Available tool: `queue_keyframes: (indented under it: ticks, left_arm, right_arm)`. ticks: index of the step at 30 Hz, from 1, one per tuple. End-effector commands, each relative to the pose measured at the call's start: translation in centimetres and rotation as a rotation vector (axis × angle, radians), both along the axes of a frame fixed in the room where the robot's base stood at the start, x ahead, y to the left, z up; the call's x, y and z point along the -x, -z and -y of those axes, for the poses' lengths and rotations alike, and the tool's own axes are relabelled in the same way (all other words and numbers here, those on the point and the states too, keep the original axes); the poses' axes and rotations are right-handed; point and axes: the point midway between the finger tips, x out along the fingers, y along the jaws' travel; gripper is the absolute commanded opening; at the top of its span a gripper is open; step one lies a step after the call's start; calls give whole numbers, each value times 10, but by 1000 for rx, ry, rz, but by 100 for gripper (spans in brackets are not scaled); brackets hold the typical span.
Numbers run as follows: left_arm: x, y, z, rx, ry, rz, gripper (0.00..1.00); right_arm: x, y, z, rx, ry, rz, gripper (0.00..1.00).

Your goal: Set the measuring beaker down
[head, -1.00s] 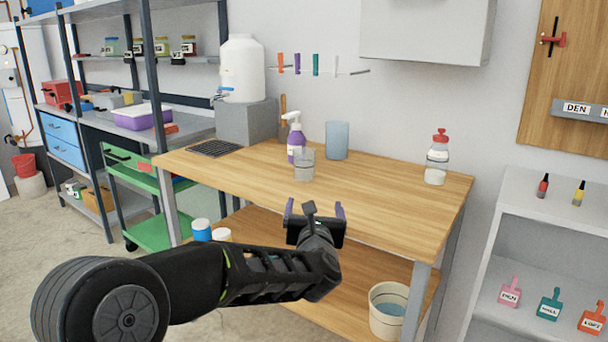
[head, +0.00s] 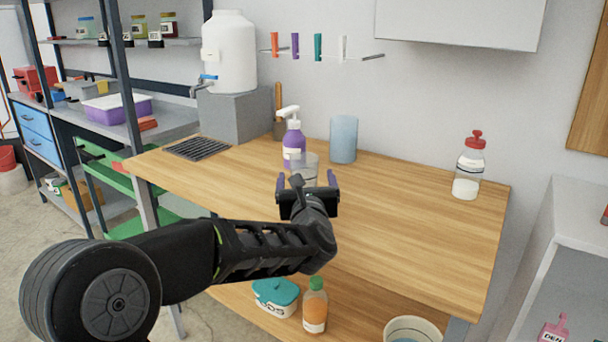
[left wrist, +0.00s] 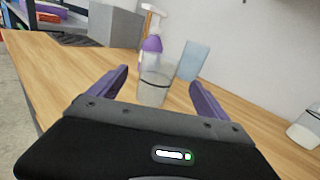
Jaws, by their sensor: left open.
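The measuring beaker (head: 305,163), clear and see-through, stands upright on the wooden workbench (head: 420,224), in front of a purple pump bottle. My left gripper (head: 306,181) is open, with its two purple fingers pointing toward the beaker. In the head view it covers the beaker's lower part. In the left wrist view the beaker (left wrist: 155,82) shows between the open fingers (left wrist: 158,77), seemingly a little beyond them. I cannot tell the exact gap. My right gripper is not in view.
The purple pump bottle (head: 293,141) and a blue translucent cylinder (head: 344,139) stand close behind the beaker. A red-capped bottle (head: 468,168) stands at the bench's right. A white water tank (head: 229,52) sits on a grey block at the left. The bench's right middle is clear.

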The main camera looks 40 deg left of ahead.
Motion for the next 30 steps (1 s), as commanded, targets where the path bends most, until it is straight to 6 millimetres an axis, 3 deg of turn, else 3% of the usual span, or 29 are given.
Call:
queue_keyframes:
  ticks: [12,22,30]
  left_arm:
    - [-21,0,-16,0,0,-1,89]
    - [-24,0,-18,0,0,-1,89]
    - [-52,0,-41,0,-1,-2,89]
  right_arm:
    - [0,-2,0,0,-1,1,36]
    - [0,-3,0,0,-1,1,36]
    - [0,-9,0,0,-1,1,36]
